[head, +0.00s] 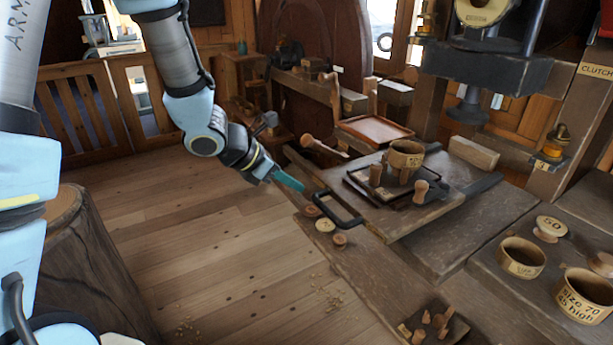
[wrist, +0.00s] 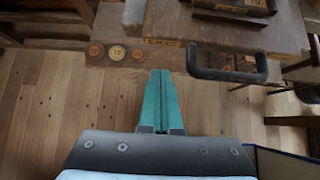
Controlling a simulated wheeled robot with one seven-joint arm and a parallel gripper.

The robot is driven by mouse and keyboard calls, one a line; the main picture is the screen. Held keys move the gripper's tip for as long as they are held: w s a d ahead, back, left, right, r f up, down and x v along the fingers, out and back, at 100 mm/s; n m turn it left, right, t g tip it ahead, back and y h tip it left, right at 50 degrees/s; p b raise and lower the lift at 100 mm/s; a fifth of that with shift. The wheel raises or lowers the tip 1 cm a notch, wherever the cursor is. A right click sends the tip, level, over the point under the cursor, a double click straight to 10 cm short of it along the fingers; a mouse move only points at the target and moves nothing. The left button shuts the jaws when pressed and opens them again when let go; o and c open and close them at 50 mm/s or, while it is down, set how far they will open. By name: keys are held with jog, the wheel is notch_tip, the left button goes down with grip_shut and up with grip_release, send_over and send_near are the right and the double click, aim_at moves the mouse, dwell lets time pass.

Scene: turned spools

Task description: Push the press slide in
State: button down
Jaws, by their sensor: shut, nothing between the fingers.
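The press slide (head: 428,215) is a thick wooden board with a black bar handle (head: 337,209) on its front edge. The slide sticks out over the bench toward the floor side. On it a dark tray (head: 352,183) holds a labelled round wooden pot (head: 406,153) and several turned pegs. My gripper (head: 290,183) has teal fingers, shut and empty, in the air just left of the handle. In the wrist view the shut fingertips (wrist: 160,74) point toward the bench edge, left of the handle (wrist: 228,74) and apart from it. The slide (wrist: 225,32) shows beyond.
Small round wooden discs (head: 325,225) lie on the bench edge near the handle. Labelled pots (head: 521,258) and a spool marked 50 (head: 549,229) stand at the right. The press head (head: 485,68) hangs above the back. The plank floor (head: 215,235) is open at the left.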

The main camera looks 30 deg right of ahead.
jog(key=shift+s+d+r+p, duration=0.15)
jog(key=shift+d+p, duration=0.55)
jog(key=shift+d, duration=1.15)
